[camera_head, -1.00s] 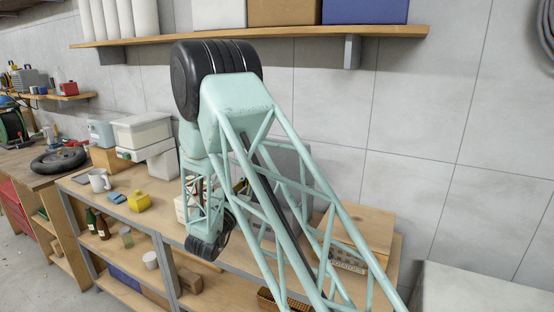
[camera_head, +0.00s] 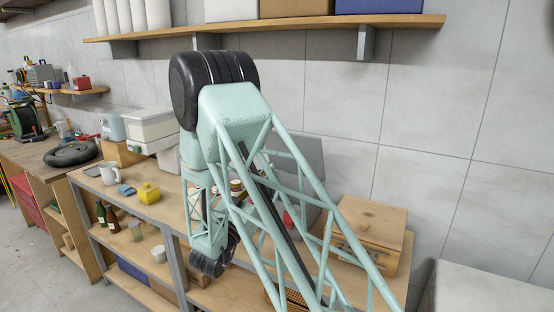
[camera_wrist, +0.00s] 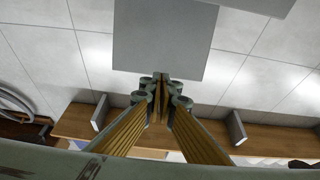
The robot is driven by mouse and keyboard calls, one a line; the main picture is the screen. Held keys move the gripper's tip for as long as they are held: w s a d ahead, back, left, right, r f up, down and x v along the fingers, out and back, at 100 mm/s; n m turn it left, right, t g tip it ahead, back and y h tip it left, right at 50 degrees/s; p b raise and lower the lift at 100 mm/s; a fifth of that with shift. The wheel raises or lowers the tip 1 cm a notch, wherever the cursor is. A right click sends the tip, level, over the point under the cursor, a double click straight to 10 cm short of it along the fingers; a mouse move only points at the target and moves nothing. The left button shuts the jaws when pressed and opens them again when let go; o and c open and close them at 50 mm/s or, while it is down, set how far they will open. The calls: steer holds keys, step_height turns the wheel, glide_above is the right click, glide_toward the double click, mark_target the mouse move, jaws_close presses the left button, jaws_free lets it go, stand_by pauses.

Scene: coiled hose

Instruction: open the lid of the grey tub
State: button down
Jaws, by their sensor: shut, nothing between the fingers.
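A flat grey panel (camera_head: 306,153) stands up against the wall side of the bench, partly behind my arm in the head view. It looks like the raised lid of the grey tub; the tub's body is mostly hidden by my arm. A plain grey square panel, probably the same lid, also shows in the wrist view (camera_wrist: 165,40). My gripper (camera_wrist: 162,82) is shut and empty, with its fingertips in front of that panel's lower picture edge. I cannot tell whether they touch it. In the head view my fingers are hidden behind my arm.
A wooden box (camera_head: 370,225) stands on the bench to the right. A white bin (camera_head: 150,127), a yellow item (camera_head: 149,193) and a cup (camera_head: 108,173) stand to the left. A loaded wall shelf (camera_head: 290,24) runs above; its underside and brackets show in the wrist view.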

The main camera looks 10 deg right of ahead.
steer(key=b+x, duration=0.1)
steer(key=x, duration=1.2)
steer(key=shift+w+d, duration=0.2)
steer(key=shift+w, duration=0.15)
steer(key=shift+w+r, duration=0.1)
steer(key=shift+r, duration=0.15)
